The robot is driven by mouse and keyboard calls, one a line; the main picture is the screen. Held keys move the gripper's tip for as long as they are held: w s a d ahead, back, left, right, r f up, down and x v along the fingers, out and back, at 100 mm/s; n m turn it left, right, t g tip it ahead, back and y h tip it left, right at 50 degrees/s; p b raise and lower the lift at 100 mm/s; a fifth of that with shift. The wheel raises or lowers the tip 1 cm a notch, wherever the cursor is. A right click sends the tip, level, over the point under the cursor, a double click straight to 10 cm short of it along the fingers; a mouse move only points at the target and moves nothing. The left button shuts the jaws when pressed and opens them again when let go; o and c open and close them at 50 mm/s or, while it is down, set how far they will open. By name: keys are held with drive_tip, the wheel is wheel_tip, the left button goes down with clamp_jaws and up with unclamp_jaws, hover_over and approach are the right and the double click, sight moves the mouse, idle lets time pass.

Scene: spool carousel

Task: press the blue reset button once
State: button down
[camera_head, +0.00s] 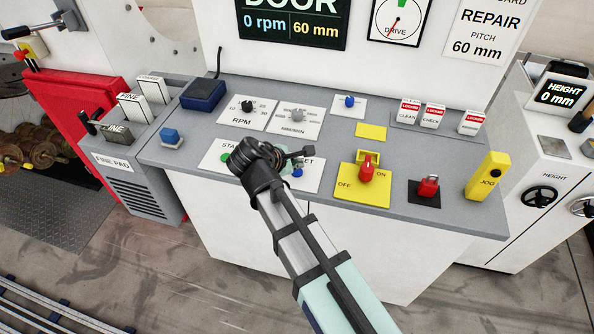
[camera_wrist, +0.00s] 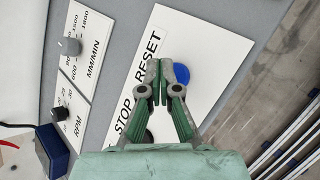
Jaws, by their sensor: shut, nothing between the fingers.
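The blue reset button (camera_wrist: 182,74) is a round blue cap on a white plate (camera_wrist: 208,50) marked STOP and RESET in the wrist view. It also shows in the head view (camera_head: 298,173), low beside my wrist. My gripper (camera_wrist: 160,66) has its green and grey fingers shut and empty. In the wrist view its tips are just left of the blue cap and overlap the plate beside the RESET lettering. Whether the tips touch anything cannot be told. In the head view the fingers are mostly hidden by my wrist. A dark button (camera_wrist: 148,136) is partly hidden behind the fingers.
A green start button (camera_head: 226,157) is left of my wrist. The RPM dial (camera_head: 247,106) and MM/MIN dial (camera_head: 298,115) are behind. A red switch (camera_head: 367,170) on a yellow OFF/ON plate, a red key-like knob (camera_head: 428,186) and a yellow JOG box (camera_head: 488,176) stand to the right.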

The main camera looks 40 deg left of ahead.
sight(296, 173)
drive_tip(key=shift+f, duration=0.1)
drive_tip(key=shift+f, duration=0.3)
drive_tip(key=shift+f, duration=0.4)
idle(0.9)
drive_tip(key=shift+r, duration=0.15)
drive_tip(key=shift+r+p, duration=0.7)
drive_tip(key=shift+r+p, duration=2)
drive_tip(key=shift+r, duration=0.5)
drive_tip(key=shift+s+f, duration=0.1)
